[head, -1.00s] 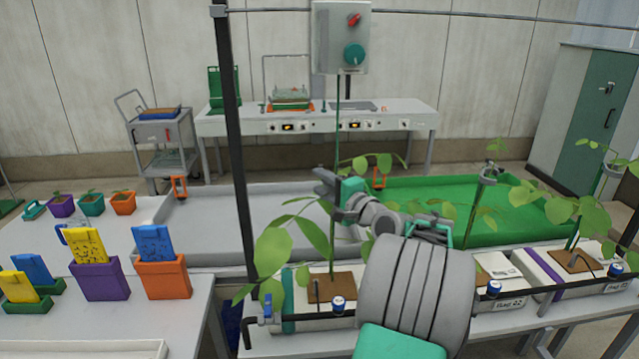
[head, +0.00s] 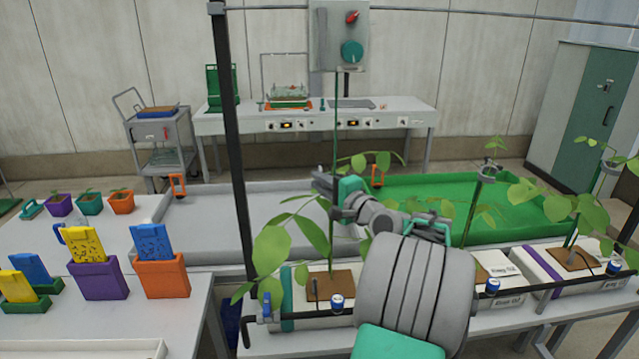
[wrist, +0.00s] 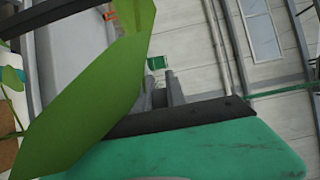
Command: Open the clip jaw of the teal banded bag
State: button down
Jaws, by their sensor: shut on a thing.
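The teal banded bag (head: 289,318) is the white bag at the left end of the row on the front bench. Its plant stands in a brown block (head: 330,284), with a thin stem or string rising toward the wall box. My gripper (head: 322,186) is at that upright line, above the leaves, and is shut. The clip of this plant is hidden at my fingers, so its jaw's state does not show. In the wrist view, my narrow grey fingers (wrist: 166,92) show behind a large green leaf (wrist: 95,95), which covers much of the left.
Two other plants with grey clips (head: 488,174) stand to the right. A dark post (head: 235,150) rises just left of the bag. Leaves surround my gripper closely. Behind are a grey tray (head: 205,225) and a green tray (head: 460,205).

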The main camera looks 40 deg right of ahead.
jog(key=shift+a+r+m+h+p, duration=0.1)
jog(key=shift+m+h+p, duration=0.2)
jog(key=m+g+h, duration=0.1)
jog(key=m+h, duration=0.1)
jog(key=h, duration=0.1)
jog(key=m+g+h+b, duration=0.1)
jog(key=m+g+h, duration=0.1)
jog(key=m+h, duration=0.1)
jog(key=w+m+g+h+b, duration=0.1)
jog(key=m+g+h, duration=0.1)
jog(key=h, duration=0.3)
jog(key=shift+d+f+m, duration=0.2)
jog(key=shift+f+m, duration=0.05)
jog(key=shift+m, duration=0.15)
jog(key=shift+r+g+b, duration=0.25)
jog(key=shift+g+b, duration=0.05)
jog(key=shift+g, duration=0.1)
jog(key=c, duration=1.4)
grip_release()
jog(key=shift+f+h, duration=0.1)
jog(key=shift+h, duration=0.2)
jog(key=shift+o, duration=0.2)
